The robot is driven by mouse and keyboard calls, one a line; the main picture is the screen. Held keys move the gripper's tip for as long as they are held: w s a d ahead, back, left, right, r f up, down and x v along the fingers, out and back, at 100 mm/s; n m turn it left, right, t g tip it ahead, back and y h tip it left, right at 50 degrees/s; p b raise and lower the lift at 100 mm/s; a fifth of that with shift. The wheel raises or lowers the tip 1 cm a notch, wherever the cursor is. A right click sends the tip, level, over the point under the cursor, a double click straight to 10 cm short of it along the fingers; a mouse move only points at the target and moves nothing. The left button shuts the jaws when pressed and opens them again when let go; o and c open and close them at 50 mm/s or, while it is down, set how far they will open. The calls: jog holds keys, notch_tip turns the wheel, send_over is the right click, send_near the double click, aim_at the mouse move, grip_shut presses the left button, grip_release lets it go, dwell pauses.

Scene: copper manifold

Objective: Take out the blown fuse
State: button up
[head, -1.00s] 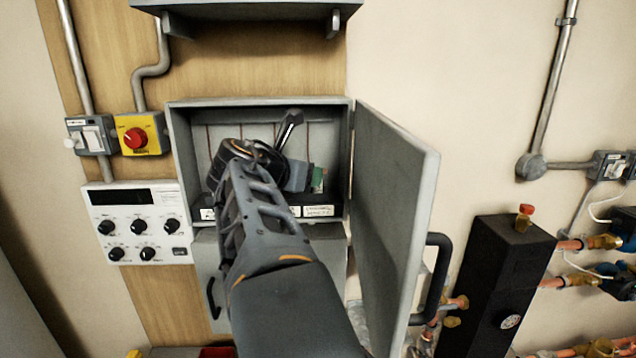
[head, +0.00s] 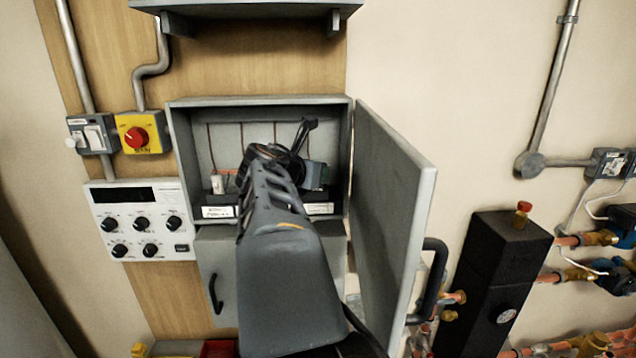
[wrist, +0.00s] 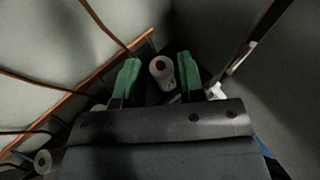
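A white cylindrical fuse with a red dot on its end (wrist: 160,68) stands among dark holders in the wrist view. My gripper (wrist: 159,77) has its two green fingertips apart, one on each side of this fuse. A gap shows at the left finger; contact on the right cannot be told. A second pale fuse (wrist: 43,160), with a darker end spot, shows at lower left. In the head view a white fuse (head: 218,184) stands at the left inside the open grey fuse box (head: 181,150). My arm hides the box's middle, and the fingertips do not show clearly there.
The box door (head: 392,215) stands open on the right, close to my arm. A shelf (head: 255,8) hangs above. A red rotary switch (head: 136,138) and a dial panel (head: 140,220) are on the left. A black unit with copper pipes (head: 497,280) is at the right.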

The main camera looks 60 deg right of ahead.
jog(key=c, duration=0.6)
jog(key=shift+r, duration=0.15)
